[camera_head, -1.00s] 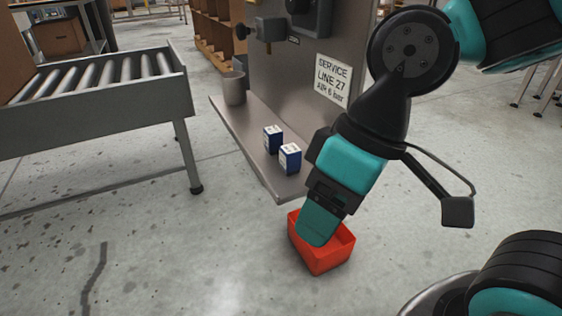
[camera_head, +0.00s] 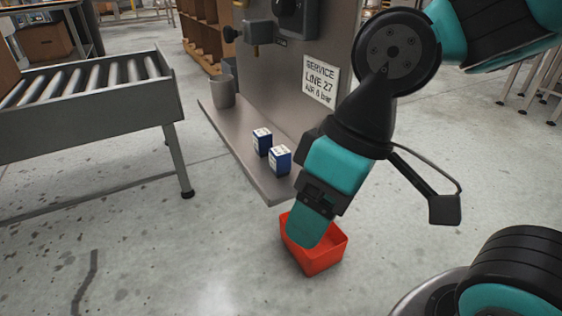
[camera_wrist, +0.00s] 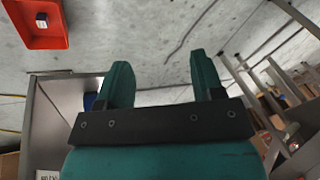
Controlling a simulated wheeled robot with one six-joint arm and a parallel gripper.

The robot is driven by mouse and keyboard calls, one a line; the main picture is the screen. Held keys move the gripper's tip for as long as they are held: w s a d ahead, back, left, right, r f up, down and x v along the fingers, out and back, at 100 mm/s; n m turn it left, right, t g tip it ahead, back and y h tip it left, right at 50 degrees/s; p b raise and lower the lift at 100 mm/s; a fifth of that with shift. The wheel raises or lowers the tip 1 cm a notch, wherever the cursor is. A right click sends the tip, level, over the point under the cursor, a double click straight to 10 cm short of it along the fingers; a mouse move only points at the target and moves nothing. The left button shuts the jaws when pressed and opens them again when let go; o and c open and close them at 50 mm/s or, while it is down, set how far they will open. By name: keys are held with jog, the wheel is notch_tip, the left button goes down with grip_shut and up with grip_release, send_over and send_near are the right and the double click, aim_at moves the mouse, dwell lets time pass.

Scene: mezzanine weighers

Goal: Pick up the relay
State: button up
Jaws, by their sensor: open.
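Two small blue boxes with white tops, relay-like, stand upright on the grey shelf: a rear one (camera_head: 262,142) and a front one (camera_head: 280,160) near the shelf's end. A small dark block with a pale face (camera_wrist: 41,20) lies in the red bin in the wrist view. I cannot tell which is the relay. My gripper (camera_head: 304,238) points down over the bin in the head view and partly hides it. In the wrist view my gripper (camera_wrist: 162,78) has its two fingers apart with nothing between them. A bit of blue (camera_wrist: 90,101) shows beside the left finger.
The red bin (camera_head: 325,261) sits on the floor by the shelf end; its tray also shows in the wrist view (camera_wrist: 18,38). The grey shelf (camera_head: 235,140) carries a grey cup (camera_head: 222,91). An upright panel with a sign (camera_head: 320,82) stands behind it. A roller conveyor (camera_head: 90,110) is left.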

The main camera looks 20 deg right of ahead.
jog(key=shift+o, duration=0.5)
notch_tip(320, 180, up, 4)
jog(key=m+h+p, duration=0.4)
jog(key=m+p, duration=0.2)
jog(key=p, duration=1.6)
send_over(280, 151)
jog(key=shift+w+f, duration=0.1)
jog(key=shift+f, duration=0.3)
notch_tip(280, 151, down, 12)
jog(key=b, duration=0.5)
jog(key=shift+r, duration=0.1)
jog(key=c, duration=1)
jog(key=shift+r, duration=0.15)
